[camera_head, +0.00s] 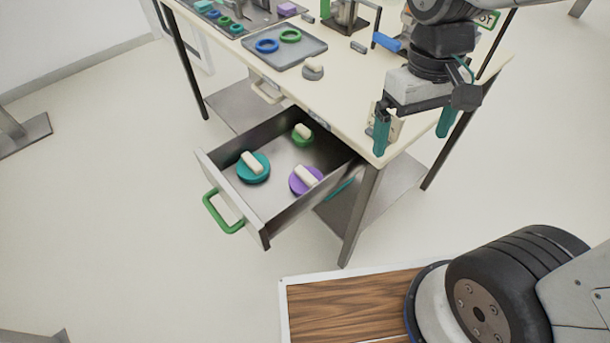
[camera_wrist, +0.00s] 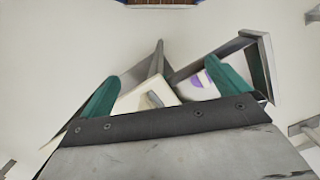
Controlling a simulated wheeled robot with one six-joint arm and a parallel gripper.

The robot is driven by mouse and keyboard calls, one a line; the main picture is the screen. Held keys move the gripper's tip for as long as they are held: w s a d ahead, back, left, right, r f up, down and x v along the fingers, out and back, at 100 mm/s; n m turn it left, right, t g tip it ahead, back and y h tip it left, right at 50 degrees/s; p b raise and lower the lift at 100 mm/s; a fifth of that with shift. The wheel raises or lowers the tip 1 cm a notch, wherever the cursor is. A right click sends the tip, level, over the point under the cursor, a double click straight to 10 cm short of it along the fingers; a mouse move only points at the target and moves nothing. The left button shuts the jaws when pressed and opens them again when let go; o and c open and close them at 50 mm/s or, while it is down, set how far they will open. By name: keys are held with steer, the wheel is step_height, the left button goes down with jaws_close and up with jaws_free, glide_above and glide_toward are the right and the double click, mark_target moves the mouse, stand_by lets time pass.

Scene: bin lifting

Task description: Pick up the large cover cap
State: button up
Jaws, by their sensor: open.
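The open drawer (camera_head: 272,195) holds three round caps with cream grips on top. A teal cap (camera_head: 254,172) lies at the left, a purple cap (camera_head: 303,181) at the right, and a smaller green cap (camera_head: 302,139) towards the back. My gripper (camera_head: 413,141) is open and empty, fingers down, above the table's right corner and right of the drawer. In the wrist view, the purple cap (camera_wrist: 203,78) shows partly between the fingers (camera_wrist: 165,75); the other caps are not visible there.
The table (camera_head: 345,105) carries a grey tray (camera_head: 285,47) with blue and green rings, and a grey cap (camera_head: 313,70) beside it. The drawer has a green-framed handle (camera_head: 223,212) at the front. Table legs and a lower shelf (camera_head: 366,195) stand near the drawer.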

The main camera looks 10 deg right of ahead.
mark_target(306, 174)
steer(key=w+a+f+n, duration=0.1)
steer(key=w+a+f, duration=0.3)
steer(key=a+f, duration=0.1)
steer(key=w+a+f+n, duration=0.1)
steer(key=w+a+f, duration=0.3)
steer(key=f, duration=0.4)
steer(key=w+a+f+n+t, duration=0.1)
steer(key=w+a+f+n, duration=0.1)
steer(key=w+a+f, duration=0.3)
steer(key=shift+a+f, duration=0.25)
steer(key=shift+f, duration=0.35)
steer(key=shift+a+f, duration=0.2)
steer(key=shift+f, duration=0.35)
steer(key=f, duration=0.7)
steer(key=shift+w+a+f, duration=0.1)
steer(key=shift+a+f, duration=0.05)
steer(key=shift+a, duration=0.05)
steer(key=c, duration=0.9)
